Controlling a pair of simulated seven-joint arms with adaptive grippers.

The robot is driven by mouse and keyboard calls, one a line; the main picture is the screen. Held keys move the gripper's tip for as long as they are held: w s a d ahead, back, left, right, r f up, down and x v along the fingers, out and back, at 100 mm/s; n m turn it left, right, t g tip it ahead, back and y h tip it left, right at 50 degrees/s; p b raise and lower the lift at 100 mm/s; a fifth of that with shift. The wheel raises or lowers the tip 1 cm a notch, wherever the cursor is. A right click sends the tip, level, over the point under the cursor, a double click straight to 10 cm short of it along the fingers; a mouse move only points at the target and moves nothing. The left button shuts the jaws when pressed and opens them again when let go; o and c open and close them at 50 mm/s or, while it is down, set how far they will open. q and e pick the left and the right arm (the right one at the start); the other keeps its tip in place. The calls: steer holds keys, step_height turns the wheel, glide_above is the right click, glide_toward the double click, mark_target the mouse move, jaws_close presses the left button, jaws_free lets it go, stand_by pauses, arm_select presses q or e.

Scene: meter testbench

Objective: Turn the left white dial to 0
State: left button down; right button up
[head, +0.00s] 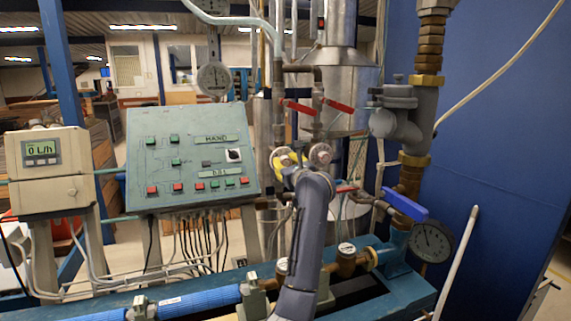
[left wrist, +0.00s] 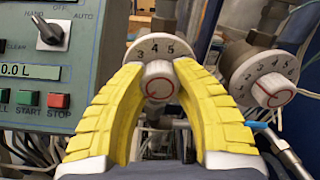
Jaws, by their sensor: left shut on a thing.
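The left white dial (left wrist: 154,47) is in the upper middle of the left wrist view, with the numbers 4 and 5 at its top. Its round knob (left wrist: 159,82) has a red mark. My left gripper (left wrist: 158,72) has its yellow fingers on both sides of this knob and is shut on it. In the head view my left gripper (head: 286,160) is at the dials and hides most of the left one. The right white dial (left wrist: 268,78) stands apart to the right, with a red ring mark; it also shows in the head view (head: 320,153). My right gripper is not in view.
A green control panel (head: 190,155) with buttons and a rotary switch (left wrist: 50,33) stands close to the left. Red lever handles (head: 340,106) are above the dials. A blue lever (head: 405,204) and a pressure gauge (head: 432,241) are at the right.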

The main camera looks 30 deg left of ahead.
arm_select(q)
steer(key=c, duration=0.9)
jaws_free()
steer(key=v, duration=1.2)
steer(key=shift+s, duration=0.1)
